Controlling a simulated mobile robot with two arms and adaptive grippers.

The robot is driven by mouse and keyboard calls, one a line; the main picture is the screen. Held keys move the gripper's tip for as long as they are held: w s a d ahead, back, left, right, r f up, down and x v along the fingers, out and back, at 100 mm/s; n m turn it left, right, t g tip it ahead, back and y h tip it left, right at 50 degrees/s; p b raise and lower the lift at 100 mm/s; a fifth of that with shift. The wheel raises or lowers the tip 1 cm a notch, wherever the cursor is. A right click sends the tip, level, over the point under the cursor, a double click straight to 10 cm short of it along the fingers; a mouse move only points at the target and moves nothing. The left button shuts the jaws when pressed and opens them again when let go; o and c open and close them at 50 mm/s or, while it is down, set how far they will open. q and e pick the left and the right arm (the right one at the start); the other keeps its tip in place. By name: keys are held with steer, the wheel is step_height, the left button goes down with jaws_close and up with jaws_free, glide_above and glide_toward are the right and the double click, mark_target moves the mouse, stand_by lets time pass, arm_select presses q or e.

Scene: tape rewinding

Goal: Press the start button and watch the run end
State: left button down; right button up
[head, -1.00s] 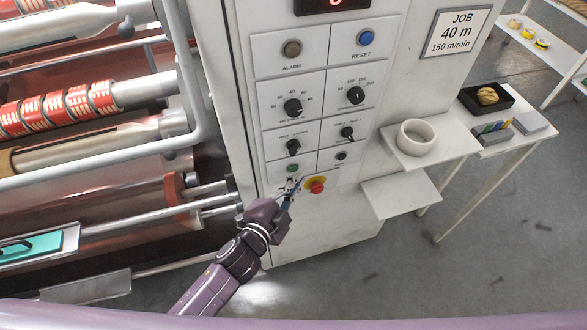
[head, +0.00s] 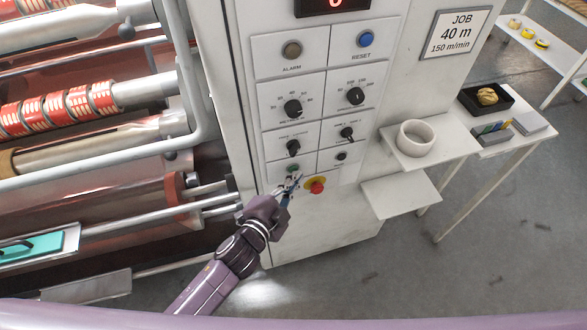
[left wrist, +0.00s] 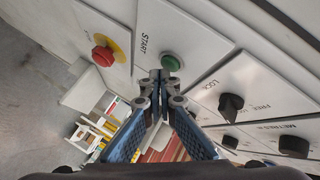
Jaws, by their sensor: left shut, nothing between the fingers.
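The green start button (left wrist: 171,62) sits on a white plate marked START in the left wrist view. It also shows low on the panel in the head view (head: 293,168). My left gripper (left wrist: 160,78) is shut and empty, with its fingertips just below the button in that view; I cannot tell whether they touch it. In the head view the left gripper (head: 290,184) is at the lower edge of the panel. A red stop button on a yellow disc (head: 316,186) is close to its right. The display (head: 333,3) is cut off at the top. My right gripper is not in view.
Knobs (head: 292,108) and a blue reset button (head: 366,39) are higher on the panel. Rollers with red tape rolls (head: 65,105) lie to the left. A shelf with a white ring (head: 416,137) and a table with a black tray (head: 487,98) stand to the right.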

arm_select(q)
steer(key=shift+w+a, duration=0.15)
steer(key=shift+w, duration=0.25)
stand_by(0.6)
steer(key=shift+s, duration=0.1)
steer(key=shift+s+d, duration=0.25)
steer(key=shift+s, duration=0.45)
steer(key=s, duration=0.1)
steer(key=s+d, duration=0.1)
steer(key=s, duration=0.2)
steer(key=shift+s+d, duration=0.3)
steer(key=shift+s, duration=0.1)
stand_by(0.8)
